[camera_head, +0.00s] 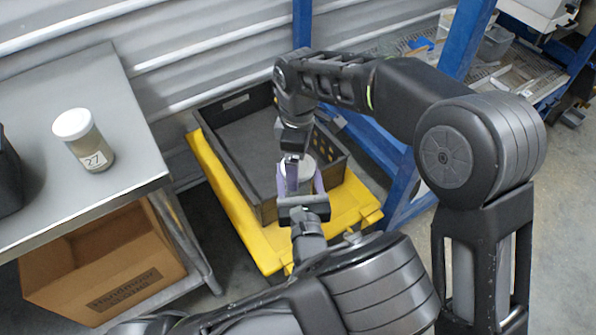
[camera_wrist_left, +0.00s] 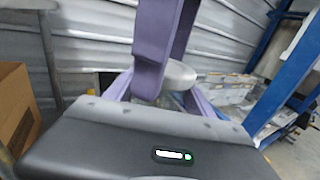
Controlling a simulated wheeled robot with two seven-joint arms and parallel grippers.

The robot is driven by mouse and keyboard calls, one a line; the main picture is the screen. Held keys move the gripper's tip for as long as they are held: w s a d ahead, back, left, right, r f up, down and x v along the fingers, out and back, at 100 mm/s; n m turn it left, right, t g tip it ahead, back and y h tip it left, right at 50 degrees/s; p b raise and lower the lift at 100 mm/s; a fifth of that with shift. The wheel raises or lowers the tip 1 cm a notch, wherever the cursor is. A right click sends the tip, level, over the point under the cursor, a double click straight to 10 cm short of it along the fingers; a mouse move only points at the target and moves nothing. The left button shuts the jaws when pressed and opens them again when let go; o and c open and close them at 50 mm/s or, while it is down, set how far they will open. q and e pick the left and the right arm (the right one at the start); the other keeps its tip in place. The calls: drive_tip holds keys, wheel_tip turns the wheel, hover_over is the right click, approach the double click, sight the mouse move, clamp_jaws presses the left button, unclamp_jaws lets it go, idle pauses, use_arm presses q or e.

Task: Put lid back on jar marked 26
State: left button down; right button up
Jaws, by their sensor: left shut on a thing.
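My left gripper (camera_head: 303,184) points away from me over the black crate, its purple fingers shut on a pale, round-topped thing (camera_head: 307,168). In the left wrist view the pale round top (camera_wrist_left: 181,76) shows beyond the fingers. I cannot tell whether it is a bare lid or a lid on a jar; no number shows on it. My right gripper (camera_head: 292,172) comes down from above close beside it; its purple fingers (camera_wrist_left: 158,50) show in the left wrist view. Whether they touch it or hold anything is hidden. No label 26 is readable.
A white-lidded jar marked 27 (camera_head: 86,139) stands upright on the grey metal table (camera_head: 110,85). A cardboard box (camera_head: 100,262) sits below. The black crate (camera_head: 245,125) rests on a yellow platform (camera_head: 228,205). A blue rack post (camera_head: 465,40) stands at right.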

drive_tip(key=shift+c, duration=0.6)
drive_tip(key=c, duration=1.3)
drive_tip(key=o, duration=1.5)
drive_tip(key=shift+r, duration=0.1)
drive_tip(key=shift+r, duration=2.15)
drive_tip(key=shift+o, duration=1)
